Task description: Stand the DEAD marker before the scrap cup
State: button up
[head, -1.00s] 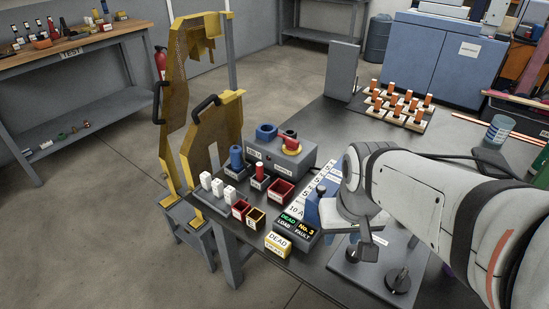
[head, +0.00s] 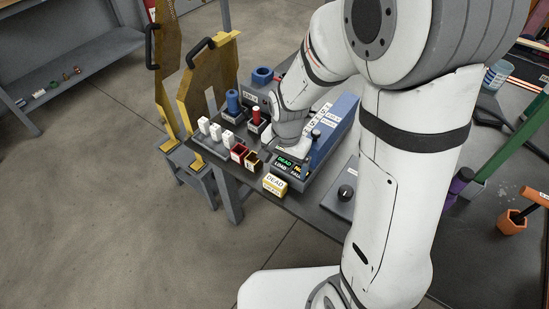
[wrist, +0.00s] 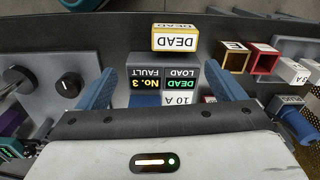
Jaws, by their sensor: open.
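The DEAD marker (head: 274,184), a yellow block with a white face lettered DEAD, stands at the table's front edge, before the display box; it also shows in the wrist view (wrist: 175,40).
The display box (head: 285,166) reads DEAD LOAD, No. 3 FAULT. White blocks (head: 215,132) stand on a plate at the left, near a yellow guard (head: 212,80). A grey panel with a knob (head: 345,192) lies right of the display. Floor lies beyond the front edge.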

aim_at(275, 181)
jog(key=a+f, duration=0.1)
jog(key=a+f+m, duration=0.1)
jog(key=f, duration=0.1)
jog(key=shift+w+a, duration=0.1)
jog(key=shift+w, duration=0.3)
notch_tip(275, 181, down, 8)
jog(key=shift+a+r, duration=0.1)
jog(key=c, duration=1.2)
